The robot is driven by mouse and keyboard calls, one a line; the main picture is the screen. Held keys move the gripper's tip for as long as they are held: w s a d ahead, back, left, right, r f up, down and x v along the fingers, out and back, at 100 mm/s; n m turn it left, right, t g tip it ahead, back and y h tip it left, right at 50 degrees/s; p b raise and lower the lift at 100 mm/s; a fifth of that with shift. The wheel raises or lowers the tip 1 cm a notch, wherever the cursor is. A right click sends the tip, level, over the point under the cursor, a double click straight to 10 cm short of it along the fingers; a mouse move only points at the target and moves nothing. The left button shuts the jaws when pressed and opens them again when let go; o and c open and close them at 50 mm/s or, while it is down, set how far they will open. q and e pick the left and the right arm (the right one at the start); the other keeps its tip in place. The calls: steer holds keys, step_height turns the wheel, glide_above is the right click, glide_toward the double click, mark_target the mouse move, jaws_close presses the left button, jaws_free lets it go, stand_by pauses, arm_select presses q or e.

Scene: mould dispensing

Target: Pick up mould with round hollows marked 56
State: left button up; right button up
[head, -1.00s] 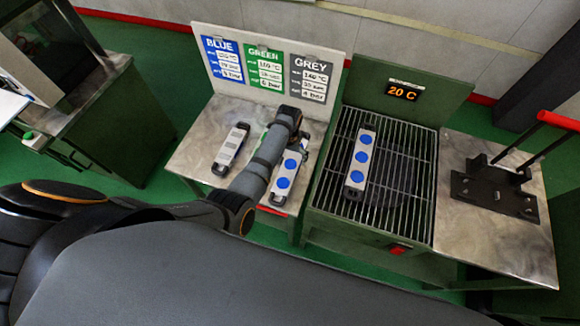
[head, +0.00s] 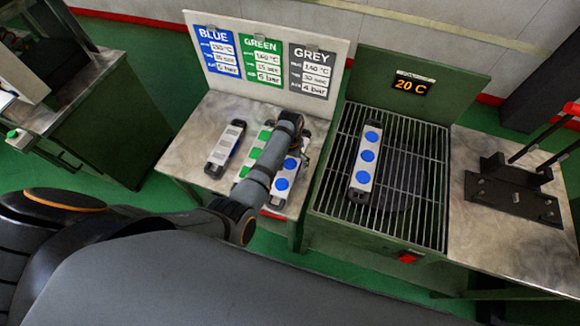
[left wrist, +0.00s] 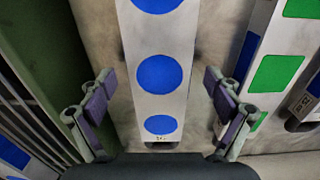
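A white mould with round blue hollows (head: 281,184) lies on the left metal table, partly hidden by my left arm in the head view. My left gripper (head: 298,152) is over it, with its fingers mostly hidden there. In the left wrist view, the mould with round blue hollows (left wrist: 158,104) runs between the two spread fingers of my left gripper (left wrist: 160,92), with a gap on each side. Small dark marking near its end is too blurred to read. A second mould with round blue hollows (head: 366,156) lies on the grill. My right gripper is not in view.
A mould with green rectangular hollows (head: 249,160) lies close beside the blue one, also in the left wrist view (left wrist: 270,72). A mould with grey hollows (head: 226,144) is farther left. The green-framed grill (head: 424,180) and a black press fixture (head: 510,192) stand right.

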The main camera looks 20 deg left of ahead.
arm_select(q)
steer(key=c, duration=1.7)
steer(key=shift+r, duration=0.1)
steer(key=shift+w+r, duration=0.1)
